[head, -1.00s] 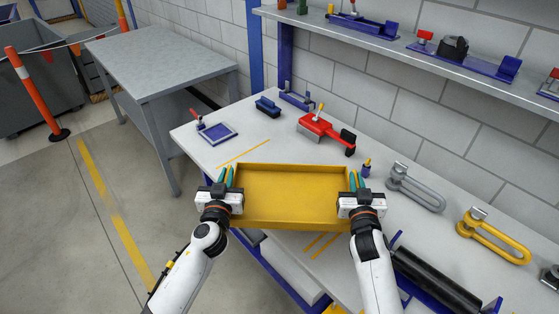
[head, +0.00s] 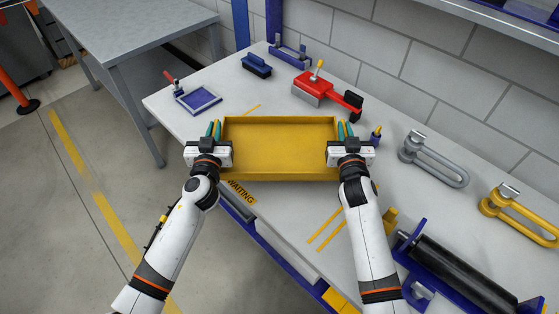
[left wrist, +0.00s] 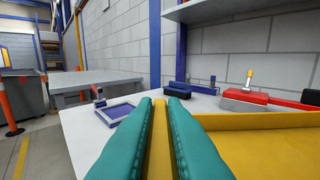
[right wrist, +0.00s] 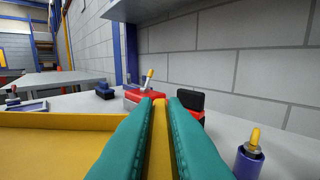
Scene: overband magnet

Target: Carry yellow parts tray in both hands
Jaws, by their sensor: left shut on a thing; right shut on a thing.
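The yellow parts tray (head: 280,145) is empty and looks roughly level, in the middle of the head view over the white bench. My left gripper (head: 214,130) is shut on the tray's left wall. My right gripper (head: 346,130) is shut on its right wall. In the left wrist view the teal fingers (left wrist: 160,125) pinch the yellow wall between them. In the right wrist view the fingers (right wrist: 160,125) do the same. I cannot tell whether the tray's underside touches the bench.
On the bench (head: 400,210) are a blue frame (head: 198,100), a blue block (head: 256,66), a red tool (head: 325,88), a grey shackle (head: 432,160), a yellow shackle (head: 520,215) and a black roller (head: 460,270). A grey table (head: 130,35) stands at upper left. Yellow-marked bench surface shows near my right forearm.

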